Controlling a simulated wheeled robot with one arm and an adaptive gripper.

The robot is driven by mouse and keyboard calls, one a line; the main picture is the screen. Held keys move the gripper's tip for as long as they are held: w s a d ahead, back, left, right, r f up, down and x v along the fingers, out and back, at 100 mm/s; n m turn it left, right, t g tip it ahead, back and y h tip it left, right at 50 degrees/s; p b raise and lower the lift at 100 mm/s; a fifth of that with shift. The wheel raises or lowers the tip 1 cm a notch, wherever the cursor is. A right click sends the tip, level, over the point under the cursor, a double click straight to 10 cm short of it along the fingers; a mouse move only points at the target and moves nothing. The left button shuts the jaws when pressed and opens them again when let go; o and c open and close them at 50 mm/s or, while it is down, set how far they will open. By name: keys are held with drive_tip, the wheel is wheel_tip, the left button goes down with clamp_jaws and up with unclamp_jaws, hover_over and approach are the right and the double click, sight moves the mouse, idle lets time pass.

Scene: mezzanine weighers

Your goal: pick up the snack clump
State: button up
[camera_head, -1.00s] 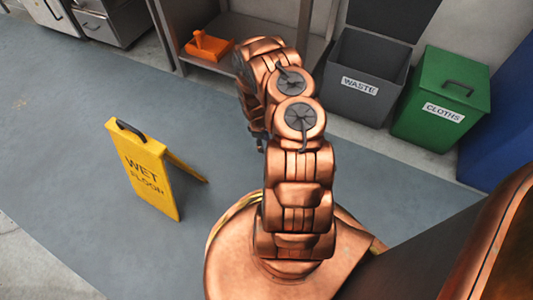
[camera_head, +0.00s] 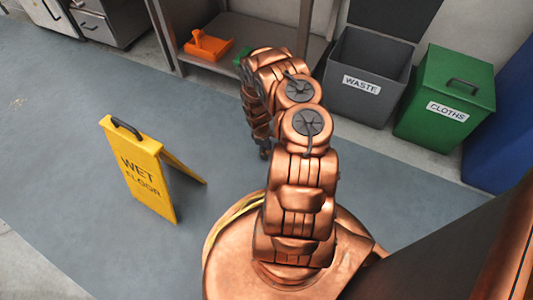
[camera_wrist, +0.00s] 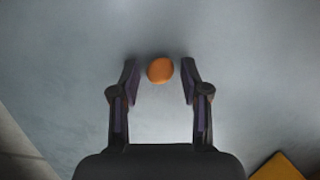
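The snack clump (camera_wrist: 160,70) is a small rounded orange lump on the grey floor. In the wrist view it lies between and just past the fingertips of my gripper (camera_wrist: 160,82). My gripper is open, with a clear gap on each side of the clump and nothing held. How high the fingers are above the floor, I cannot tell. In the head view my arm hides the clump, and only a dark bit of my gripper (camera_head: 264,152) shows below the arm's far end.
A yellow wet floor sign (camera_head: 142,172) stands to the left, and its edge shows in the wrist view (camera_wrist: 278,168). A grey waste bin (camera_head: 366,80) and a green cloths bin (camera_head: 445,95) stand at the back right. A shelf holds an orange dustpan (camera_head: 208,45). Floor between is clear.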

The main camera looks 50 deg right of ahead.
drive_tip(key=c, duration=0.4)
drive_tip(key=shift+r, duration=0.1)
drive_tip(key=shift+c, duration=0.2)
